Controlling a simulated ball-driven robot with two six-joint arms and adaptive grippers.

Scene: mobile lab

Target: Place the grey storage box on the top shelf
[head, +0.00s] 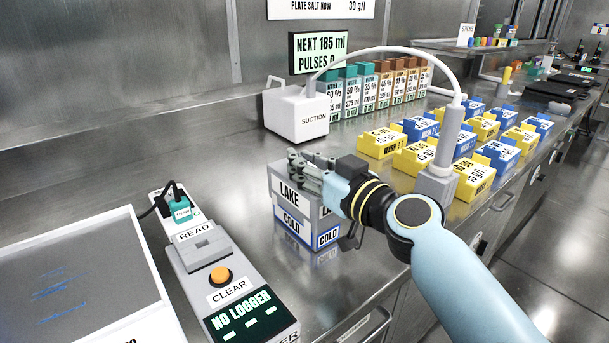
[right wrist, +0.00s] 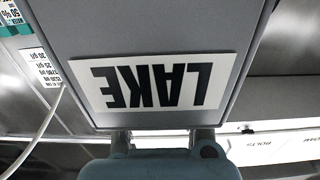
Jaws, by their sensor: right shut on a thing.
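The grey storage box (head: 277,187) is at the front of the steel counter, with white LAKE labels and blue-edged COLD labels on its sides. My right gripper (head: 302,168) is shut on it at its upper edge, and the arm reaches in from the lower right. The box looks upright; I cannot tell whether its base touches the counter. In the right wrist view the box (right wrist: 200,28) fills the middle, its LAKE label upside down, above the gripper's fingers (right wrist: 160,140). My left gripper is not in view. I cannot make out which surface is the top shelf.
A white suction unit (head: 297,112) stands behind the box, its hose arching to a grey holder (head: 436,185) at the right. Yellow and blue boxes (head: 413,158) fill the counter beyond. A logger reader (head: 226,268) and white tray (head: 150,270) lie left. A raised shelf (head: 460,48) is far back.

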